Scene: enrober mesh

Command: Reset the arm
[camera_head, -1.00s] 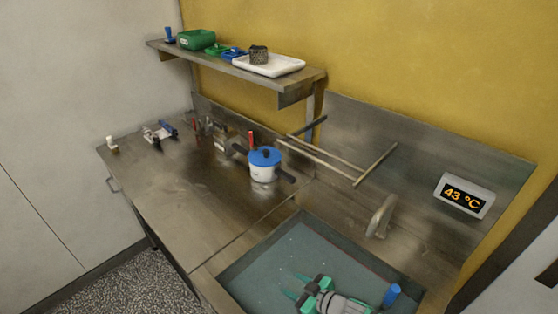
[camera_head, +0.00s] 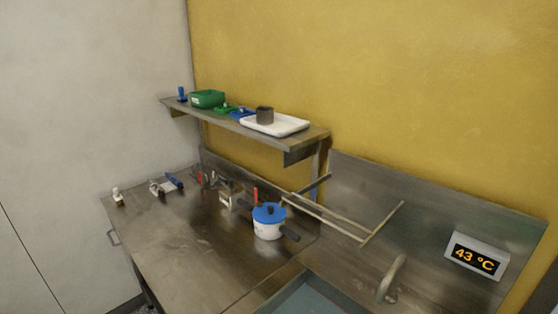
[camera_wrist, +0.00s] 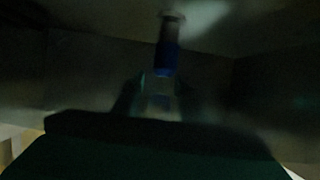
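My gripper is out of the head view. In the wrist view, which is very dark, a broad dark shape fills the bottom, and a dim greenish part of my gripper (camera_wrist: 158,95) stands above it. Its fingertips are not clear, so I cannot tell whether it is open or shut. A blue cylindrical thing (camera_wrist: 167,57) shows just beyond it; I cannot tell whether it touches the gripper.
The steel worktop (camera_head: 165,250) holds a white pot with a blue lid (camera_head: 269,222) and small tools. The sink (camera_head: 318,297) is partly in view below a tap (camera_head: 391,278). A shelf (camera_head: 228,123) holds a white tray (camera_head: 290,125) and green box (camera_head: 207,98).

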